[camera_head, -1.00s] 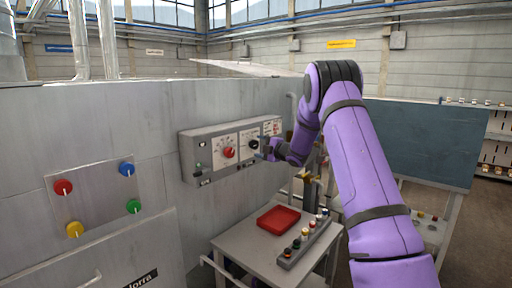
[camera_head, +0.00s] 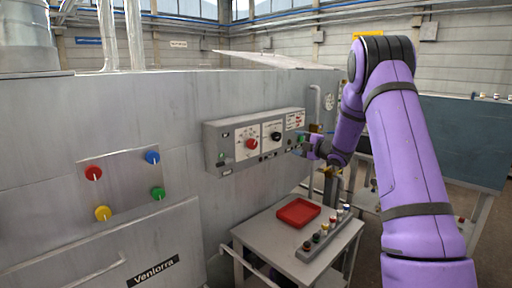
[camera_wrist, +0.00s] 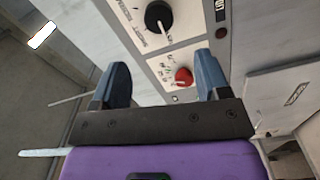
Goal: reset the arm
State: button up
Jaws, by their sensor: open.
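My purple arm bends over from the right in the head view, and my gripper (camera_head: 308,146) is near the right end of the grey control box. In the wrist view my gripper (camera_wrist: 161,85) has its two blue fingers spread wide with nothing between them touching. Beyond the fingers, the panel carries a red knob (camera_wrist: 183,76) and a black knob (camera_wrist: 158,17). In the head view the red knob (camera_head: 252,144) and black knob (camera_head: 276,136) are both uncovered.
A small table (camera_head: 262,236) with a red tray (camera_head: 298,212) and a rack of small cylinders (camera_head: 322,236) stands below the box. A plate with coloured knobs (camera_head: 125,186) is on the machine wall at left. A dark board (camera_head: 455,140) stands behind my arm.

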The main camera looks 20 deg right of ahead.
jog(key=s+a+r+m+h, duration=0.3)
jog(key=a+r+m+h, duration=0.15)
jog(key=r, duration=0.55)
jog(key=s+a+r+m+g+h, duration=0.2)
jog(key=s+a+r+m, duration=0.15)
jog(key=s, duration=0.25)
jog(key=s+a+r+m+g+h, duration=0.1)
jog(key=s+a+r+m+h, duration=0.15)
jog(key=s+m, duration=0.2)
jog(key=s+a+f+m+g+y, duration=0.1)
jog(key=s+a, duration=0.4)
jog(key=s, duration=0.6)
jog(key=s+a+f+m+g+y, duration=0.1)
jog(key=s+a+f+m+g, duration=0.2)
jog(key=s, duration=0.9)
jog(key=s+a+f+m+g, duration=0.2)
jog(key=s+a, duration=0.5)
jog(key=s, duration=0.4)
jog(key=m+g, duration=0.1)
jog(key=g, duration=0.1)
jog(key=shift+s+f+g+y, duration=0.2)
jog(key=shift+s+g+y, duration=0.1)
jog(key=shift+g+y, duration=0.1)
